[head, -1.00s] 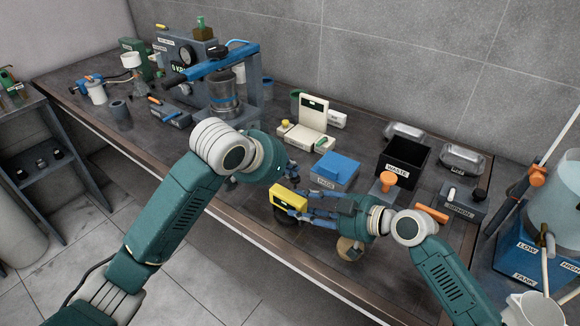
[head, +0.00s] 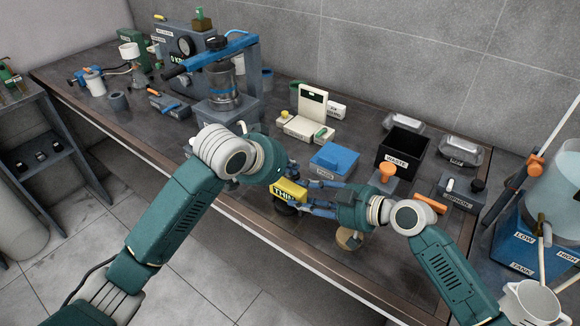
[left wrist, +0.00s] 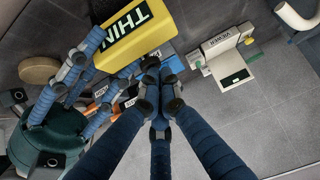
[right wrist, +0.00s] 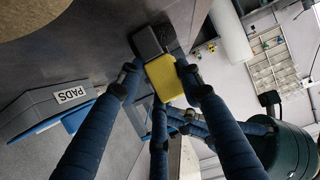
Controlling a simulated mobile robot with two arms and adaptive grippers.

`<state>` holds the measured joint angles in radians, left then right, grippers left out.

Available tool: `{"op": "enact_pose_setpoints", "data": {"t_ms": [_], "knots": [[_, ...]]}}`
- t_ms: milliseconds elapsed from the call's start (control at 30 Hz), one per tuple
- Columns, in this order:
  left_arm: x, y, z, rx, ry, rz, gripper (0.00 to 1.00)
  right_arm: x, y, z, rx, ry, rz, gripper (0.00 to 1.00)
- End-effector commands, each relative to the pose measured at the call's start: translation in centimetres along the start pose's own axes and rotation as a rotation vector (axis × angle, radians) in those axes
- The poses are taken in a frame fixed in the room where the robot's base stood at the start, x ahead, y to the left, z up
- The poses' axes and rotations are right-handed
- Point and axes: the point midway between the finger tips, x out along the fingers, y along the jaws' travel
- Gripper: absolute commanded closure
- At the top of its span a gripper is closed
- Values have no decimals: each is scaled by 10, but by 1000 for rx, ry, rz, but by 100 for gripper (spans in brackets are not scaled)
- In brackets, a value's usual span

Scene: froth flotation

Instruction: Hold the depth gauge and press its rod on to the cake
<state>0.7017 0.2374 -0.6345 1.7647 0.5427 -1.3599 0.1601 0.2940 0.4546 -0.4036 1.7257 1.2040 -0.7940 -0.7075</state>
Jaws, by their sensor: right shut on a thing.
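The yellow block-shaped gauge (head: 287,189), lettered "THIN" as far as it shows, is held at its side by my right gripper (head: 303,195) near the table's front edge. A dark round part (head: 284,209) shows beneath it. The gauge also shows in the left wrist view (left wrist: 135,35) and the right wrist view (right wrist: 164,78), between the right fingers, with a dark block at its end. I cannot make out the rod or the cake. My left gripper (left wrist: 161,75) has its fingertips together with nothing seen between them, close to the gauge; its own arm mostly hides it in the head view.
A tan disc (head: 349,238) lies below my right wrist. The blue-lidded PADS box (head: 335,159), WASTE bin (head: 402,147) and cream VIEWER (head: 306,123) stand behind the gauge. An orange knob (head: 383,172) stands beside the right wrist. The press frame (head: 222,85) is behind the left arm.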

Motion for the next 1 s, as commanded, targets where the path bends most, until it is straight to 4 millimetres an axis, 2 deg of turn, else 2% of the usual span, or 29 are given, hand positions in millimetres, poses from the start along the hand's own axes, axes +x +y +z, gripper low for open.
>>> {"op": "enact_pose_setpoints", "data": {"t_ms": [33, 567, 667, 800, 1000], "knots": [[7, 0, 15, -3, -34, 0, 100, 1, -5, 1, 1, 0, -11, 94], [3, 0, 10, -3, -30, -1, 100, 2, -6, 0, 2, 1, -14, 94], [-6, 0, 0, -1, -23, 0, 100, 2, -6, 0, 2, 2, -13, 94], [-29, 1, -25, 4, -5, -2, 100, 1, -4, 0, 1, 1, -9, 94], [-79, 1, -27, 3, 0, -3, 100, 1, -3, 1, 1, -1, -6, 94]]}}
